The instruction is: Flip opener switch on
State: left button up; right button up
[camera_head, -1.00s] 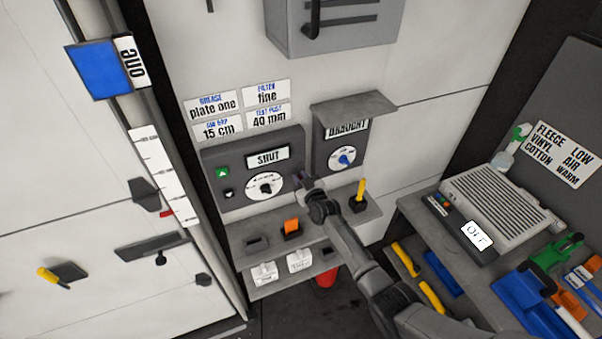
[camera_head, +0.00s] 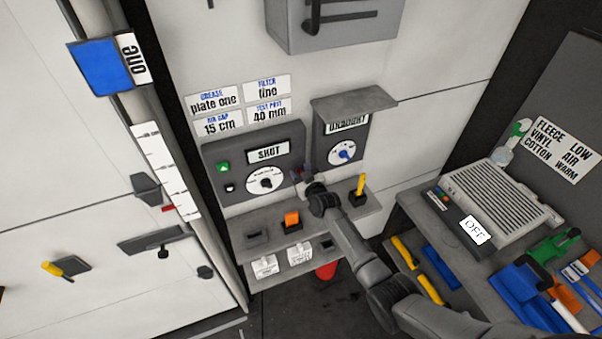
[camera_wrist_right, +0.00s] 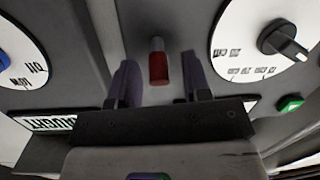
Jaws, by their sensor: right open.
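The grey opener panel (camera_head: 290,143) on the wall has a display reading SHUT (camera_head: 268,153), a green button (camera_head: 223,168) and a white dial (camera_head: 265,181). My right gripper (camera_head: 304,174) is at the panel's right edge, near the DRAUGHT box. My left gripper is out of view.
The DRAUGHT box (camera_head: 345,140) with its blue-knobbed dial is close on the right, under a small hood (camera_head: 352,106). A shelf (camera_head: 335,219) below holds an orange block (camera_head: 291,219) and a yellow-handled item (camera_head: 361,187). The workbench (camera_head: 411,207) stands at the right.

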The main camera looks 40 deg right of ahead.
jog(key=shift+s+a, duration=0.1)
jog(key=shift+s, duration=0.35)
jog(key=v, duration=1.3)
jog(key=shift+p, duration=0.3)
